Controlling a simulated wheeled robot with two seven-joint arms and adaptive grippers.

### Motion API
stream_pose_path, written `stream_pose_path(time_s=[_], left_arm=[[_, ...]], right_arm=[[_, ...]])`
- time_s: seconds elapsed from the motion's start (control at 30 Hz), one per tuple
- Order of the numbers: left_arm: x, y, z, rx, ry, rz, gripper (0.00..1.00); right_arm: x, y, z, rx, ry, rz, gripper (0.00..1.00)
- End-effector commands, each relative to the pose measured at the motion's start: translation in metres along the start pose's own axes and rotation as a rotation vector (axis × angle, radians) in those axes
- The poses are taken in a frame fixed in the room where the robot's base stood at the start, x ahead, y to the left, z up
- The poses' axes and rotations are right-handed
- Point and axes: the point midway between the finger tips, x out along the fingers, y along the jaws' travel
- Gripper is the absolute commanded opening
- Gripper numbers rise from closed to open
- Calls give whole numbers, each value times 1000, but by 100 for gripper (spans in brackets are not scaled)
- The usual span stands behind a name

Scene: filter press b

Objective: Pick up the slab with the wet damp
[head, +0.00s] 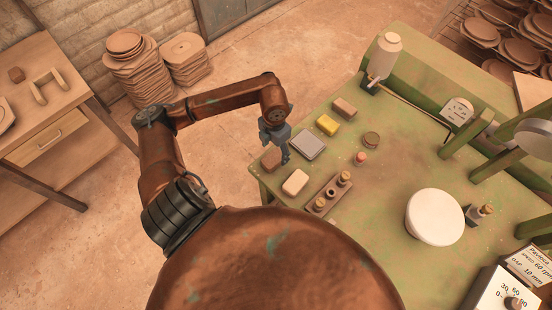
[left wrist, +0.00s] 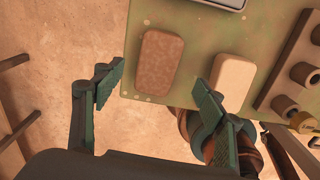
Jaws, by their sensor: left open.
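A darker brown, speckled slab (head: 272,159) lies flat at the near left corner of the green table; it also shows in the left wrist view (left wrist: 160,62). A pale cream slab (head: 295,182) lies to its right, and shows in the left wrist view (left wrist: 235,80). The brown slab looks darker, perhaps damp. My left gripper (head: 276,150) is open and empty above the brown slab. In the left wrist view its fingers (left wrist: 158,80) stand apart, one on each side of the brown slab's near end. My right gripper is out of view.
A grey plate (head: 308,146), yellow sponge (head: 327,125) and tan block (head: 344,107) lie beyond the slabs. A white round disc (head: 434,217) is further right. The table's left edge is close.

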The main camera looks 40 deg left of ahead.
Motion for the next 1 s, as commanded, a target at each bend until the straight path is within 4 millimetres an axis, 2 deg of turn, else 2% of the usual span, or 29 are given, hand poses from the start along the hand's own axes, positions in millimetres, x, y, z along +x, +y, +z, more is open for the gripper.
stream_pose_path(time_s=[0.5, 0.77, 1.0], left_arm=[[61, 4, -2, -1, 1, -1, 65], [64, 5, -2, -1, 0, 1, 65], [64, 5, -2, -2, 0, 1, 49]], right_arm=[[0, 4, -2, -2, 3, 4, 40], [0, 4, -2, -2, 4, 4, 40], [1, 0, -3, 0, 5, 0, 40]])
